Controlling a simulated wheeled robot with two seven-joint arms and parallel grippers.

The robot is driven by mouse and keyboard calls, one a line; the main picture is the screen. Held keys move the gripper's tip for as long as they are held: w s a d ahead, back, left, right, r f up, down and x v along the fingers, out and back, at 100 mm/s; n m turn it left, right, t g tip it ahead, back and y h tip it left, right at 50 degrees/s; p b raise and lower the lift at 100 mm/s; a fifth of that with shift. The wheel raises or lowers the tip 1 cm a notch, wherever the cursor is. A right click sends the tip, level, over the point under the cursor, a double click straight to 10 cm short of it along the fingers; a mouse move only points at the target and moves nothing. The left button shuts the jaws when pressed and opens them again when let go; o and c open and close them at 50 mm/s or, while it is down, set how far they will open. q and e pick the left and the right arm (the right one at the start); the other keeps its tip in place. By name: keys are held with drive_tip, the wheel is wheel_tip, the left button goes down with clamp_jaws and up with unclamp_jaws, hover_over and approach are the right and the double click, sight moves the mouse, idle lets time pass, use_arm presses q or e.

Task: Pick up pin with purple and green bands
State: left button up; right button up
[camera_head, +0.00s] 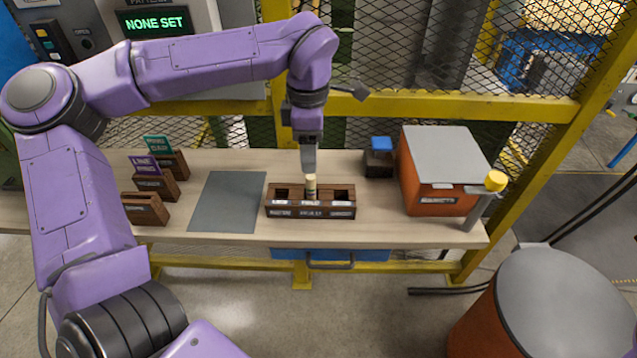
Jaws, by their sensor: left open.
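A light wooden pin (311,186) stands upright in the middle slot of a dark wooden three-slot rack (286,210) on the table. It has a dark greenish band, but its band colours are too small to tell surely. My left gripper (309,168) points straight down right above the pin, its fingertips at or just over the pin's top. The jaws are open, and I cannot tell whether they touch the pin. The rack's left and right slots look empty. My right gripper is out of view.
A grey mat (228,200) lies left of the rack. Small wooden holders (146,210) with cards stand farther left. An orange box (436,180) with a grey lid and a dark block with a blue top (381,145) stand right. A yellow-framed mesh fence (430,106) rises behind.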

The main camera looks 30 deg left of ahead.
sight(310, 176)
use_arm(q)
wheel_tip(310, 176, down, 6)
drive_tip(key=shift+s+d+f+p, duration=0.15)
drive_tip(key=shift+f+p, duration=0.1)
drive_tip(key=shift+p, duration=0.25)
drive_tip(key=shift+s+f, duration=0.1)
drive_tip(key=shift+f, duration=0.25)
clamp_jaws()
